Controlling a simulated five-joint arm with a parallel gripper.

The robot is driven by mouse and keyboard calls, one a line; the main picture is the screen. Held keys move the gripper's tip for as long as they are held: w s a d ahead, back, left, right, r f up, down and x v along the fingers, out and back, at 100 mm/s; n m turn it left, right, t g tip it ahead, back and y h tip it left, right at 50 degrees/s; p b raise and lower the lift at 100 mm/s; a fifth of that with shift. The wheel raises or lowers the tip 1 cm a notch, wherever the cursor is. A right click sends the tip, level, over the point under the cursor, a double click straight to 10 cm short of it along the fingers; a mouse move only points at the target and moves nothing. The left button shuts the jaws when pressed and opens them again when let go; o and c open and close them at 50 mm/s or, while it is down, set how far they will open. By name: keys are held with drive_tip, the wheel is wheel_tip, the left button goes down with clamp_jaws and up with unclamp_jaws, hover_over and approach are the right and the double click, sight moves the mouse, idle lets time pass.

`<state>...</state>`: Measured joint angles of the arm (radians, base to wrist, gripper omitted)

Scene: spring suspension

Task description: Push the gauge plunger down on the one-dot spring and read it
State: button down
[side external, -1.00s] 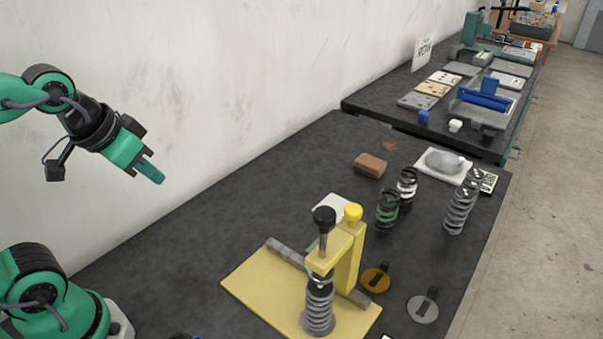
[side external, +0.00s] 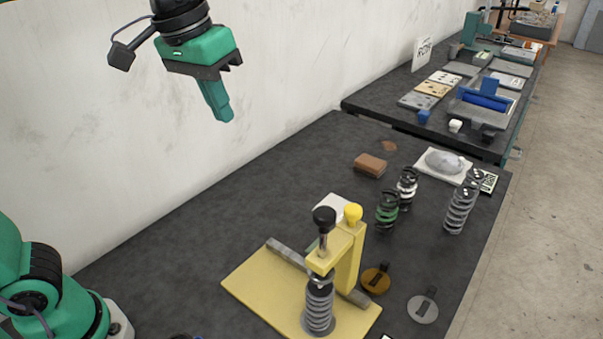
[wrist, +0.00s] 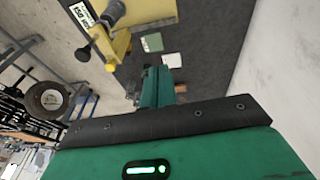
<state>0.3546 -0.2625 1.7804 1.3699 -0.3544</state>
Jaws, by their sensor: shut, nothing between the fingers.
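The yellow gauge stand (side external: 345,265) rises from a yellow base plate (side external: 258,285) on the dark bench. Its plunger has a black knob (side external: 324,216) on a metal rod, and a yellow knob (side external: 353,212) sits on the post beside it. A grey coil spring (side external: 318,305) stands upright under the plunger; its dot marking cannot be made out. My gripper (side external: 224,116) is shut and empty, high in the air to the upper left of the stand. In the wrist view my gripper (wrist: 156,85) points past the stand, whose black knob (wrist: 83,54) shows at upper left.
A green-banded spring (side external: 387,212), a black-and-white spring (side external: 407,188) and a taller grey spring (side external: 460,210) stand behind the gauge. An orange disc (side external: 375,280) and a grey disc (side external: 422,309) lie right of it. The bench left of the base plate is clear.

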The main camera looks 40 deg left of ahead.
drive_tip(key=w+d+r+g, duration=0.15)
drive_tip(key=d+r, duration=0.25)
drive_tip(key=d, duration=0.5)
wheel_tip(320, 180, up, 2)
drive_tip(key=g+y, duration=0.1)
hover_over(324, 212)
drive_tip(key=shift+f, duration=0.1)
drive_tip(key=shift+f, duration=6.9)
